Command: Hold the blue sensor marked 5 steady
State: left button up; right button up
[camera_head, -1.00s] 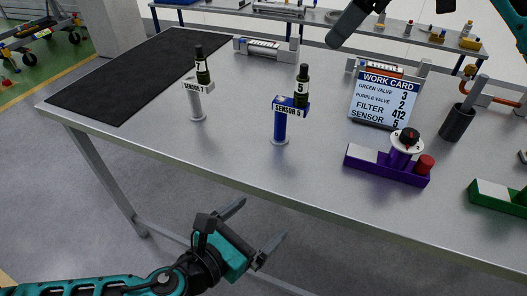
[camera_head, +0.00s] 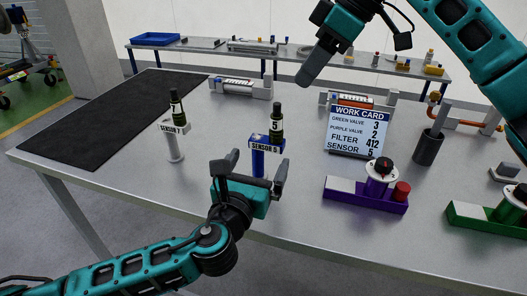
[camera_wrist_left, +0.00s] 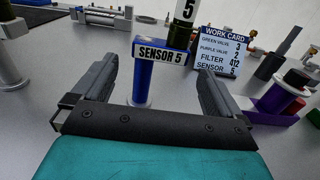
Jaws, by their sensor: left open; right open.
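The blue sensor marked 5 (camera_head: 258,160) stands upright on the grey table, with a dark bottle-shaped top (camera_head: 276,122) bearing a 5. In the left wrist view its blue post (camera_wrist_left: 142,82) and its SENSOR 5 label show between my fingers, a little beyond them. My left gripper (camera_head: 257,166) is open in front of the sensor, a finger on each side; I cannot tell whether either finger touches it. It partly hides the lower post in the head view. My right gripper (camera_head: 308,75) is raised over the far part of the table; its fingertips are not clearly seen.
Sensor 7 (camera_head: 174,145) stands to the left near a black mat (camera_head: 110,110). The work card (camera_head: 357,130), a purple valve block (camera_head: 365,195), a dark cup (camera_head: 428,148) and a green block (camera_head: 480,220) stand to the right. Table around sensor 5 is clear.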

aim_at(265, 151)
pick_arm(q)
jog(key=shift+x, duration=2.55)
jog(key=shift+c, duration=0.3)
